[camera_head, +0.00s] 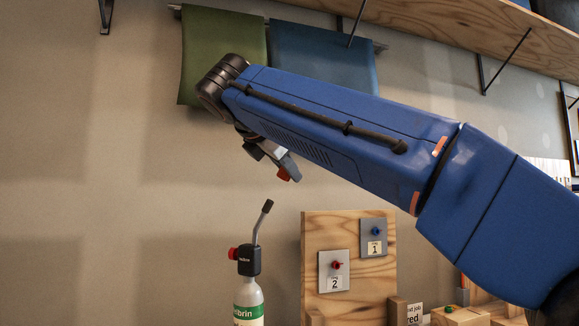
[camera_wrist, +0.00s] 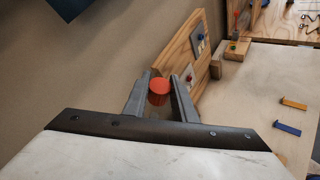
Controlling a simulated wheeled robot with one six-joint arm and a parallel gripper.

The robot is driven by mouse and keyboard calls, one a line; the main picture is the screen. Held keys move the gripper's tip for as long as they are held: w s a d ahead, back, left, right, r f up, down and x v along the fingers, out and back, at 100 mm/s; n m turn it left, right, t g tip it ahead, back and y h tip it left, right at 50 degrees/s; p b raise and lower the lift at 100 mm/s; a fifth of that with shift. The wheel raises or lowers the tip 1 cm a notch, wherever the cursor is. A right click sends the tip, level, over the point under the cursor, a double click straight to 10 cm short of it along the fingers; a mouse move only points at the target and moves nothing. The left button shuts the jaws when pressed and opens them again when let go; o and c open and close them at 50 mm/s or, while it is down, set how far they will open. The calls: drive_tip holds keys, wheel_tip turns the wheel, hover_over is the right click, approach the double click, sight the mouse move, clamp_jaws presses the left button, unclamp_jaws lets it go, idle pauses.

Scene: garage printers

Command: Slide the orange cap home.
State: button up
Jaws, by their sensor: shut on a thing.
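The orange cap (camera_wrist: 158,90) is a short round piece held between the two grey fingers of my gripper (camera_wrist: 161,82) in the wrist view. In the head view my gripper (camera_head: 284,168) hangs below the arm's end, high above the bench, with a bit of the orange cap (camera_head: 283,175) showing at its tips. The jaws are shut on the cap, and it touches nothing else that I can see. An upright orange post (camera_head: 462,289) shows by a small wooden block at the lower right.
A torch on a green-labelled bottle (camera_head: 248,295) stands below my gripper. A wooden board (camera_head: 350,215) right of it bears two plates with red and blue knobs. In the wrist view, an orange piece (camera_wrist: 294,103) and a blue piece (camera_wrist: 287,128) lie on the bench.

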sight(271, 198)
drive_tip(key=shift+w+a+f, duration=0.2)
drive_tip(key=shift+a+f, duration=0.2)
drive_tip(key=shift+f, duration=0.3)
drive_tip(key=shift+w+a+f, duration=0.2)
drive_tip(key=shift+a+f, duration=0.15)
drive_tip(key=shift+f, duration=0.4)
drive_tip(key=shift+w+a+f, duration=0.2)
drive_tip(key=shift+a+f, duration=0.2)
drive_tip(key=shift+f, duration=0.3)
drive_tip(key=shift+w+a+f, duration=0.2)
drive_tip(key=shift+a+f, duration=0.15)
drive_tip(key=shift+f, duration=0.3)
drive_tip(key=shift+w+a+f, duration=0.2)
drive_tip(key=shift+a+f, duration=0.15)
drive_tip(key=shift+f, duration=0.3)
idle(0.4)
drive_tip(key=o, duration=1.1)
drive_tip(key=v, duration=1.7)
drive_tip(key=shift+s+a, duration=0.1)
drive_tip(key=shift+a, duration=0.1)
